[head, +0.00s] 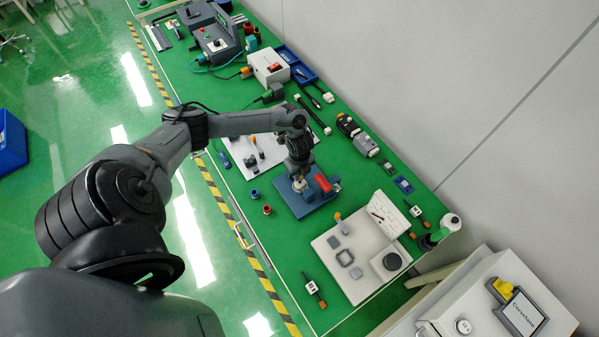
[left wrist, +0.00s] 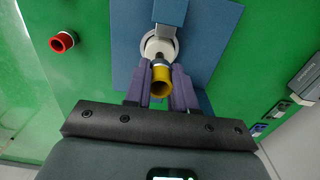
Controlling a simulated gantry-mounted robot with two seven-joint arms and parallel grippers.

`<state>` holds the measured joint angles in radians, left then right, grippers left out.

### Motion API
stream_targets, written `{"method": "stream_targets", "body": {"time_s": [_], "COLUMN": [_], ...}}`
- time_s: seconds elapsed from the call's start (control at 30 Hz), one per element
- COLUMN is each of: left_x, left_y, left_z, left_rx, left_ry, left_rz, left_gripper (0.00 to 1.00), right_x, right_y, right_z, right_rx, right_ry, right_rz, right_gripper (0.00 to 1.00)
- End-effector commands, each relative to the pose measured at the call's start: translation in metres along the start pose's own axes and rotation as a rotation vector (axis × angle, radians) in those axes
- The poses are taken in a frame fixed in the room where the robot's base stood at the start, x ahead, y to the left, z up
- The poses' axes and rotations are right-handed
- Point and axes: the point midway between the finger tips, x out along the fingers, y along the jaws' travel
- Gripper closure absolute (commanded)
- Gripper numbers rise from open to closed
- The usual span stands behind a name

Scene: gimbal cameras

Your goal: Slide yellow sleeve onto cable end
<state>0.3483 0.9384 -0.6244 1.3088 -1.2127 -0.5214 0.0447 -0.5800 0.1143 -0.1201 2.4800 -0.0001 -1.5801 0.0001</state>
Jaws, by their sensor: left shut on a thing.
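The yellow sleeve (left wrist: 161,82) is a short hollow tube, seen from its open end in the left wrist view. My left gripper (left wrist: 161,90), with purple fingers, is shut on it from both sides. Just beyond the sleeve are a grey ring and a round white piece (left wrist: 151,46) by a blue block on a blue plate (left wrist: 208,35). The sleeve looks close to or against the grey ring; I cannot tell whether it is around it. The cable end is not clearly visible. In the head view my left gripper (head: 299,181) is low over the blue plate (head: 310,204). My right gripper is out of view.
A red part (head: 323,182) stands on the plate beside my gripper. A red sleeve (left wrist: 62,42) lies on the green bench, left of the plate. A pale board (head: 330,262) with small parts and a white box (head: 268,66) are nearby. A wall borders the bench's right side.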

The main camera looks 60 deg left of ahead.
Motion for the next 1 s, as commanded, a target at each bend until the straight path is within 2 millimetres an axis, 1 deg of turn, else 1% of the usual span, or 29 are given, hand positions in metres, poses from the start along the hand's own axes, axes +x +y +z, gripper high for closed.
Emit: {"method": "stream_targets", "body": {"time_s": [1.0], "left_x": [0.026], "left_y": [0.0], "left_z": [0.0], "left_rx": [0.001], "left_ry": [0.0], "left_rz": [0.001], "left_gripper": [1.0], "right_x": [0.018], "right_y": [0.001], "right_z": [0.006], "right_rx": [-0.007], "right_ry": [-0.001], "right_rz": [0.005], "right_gripper": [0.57]}}
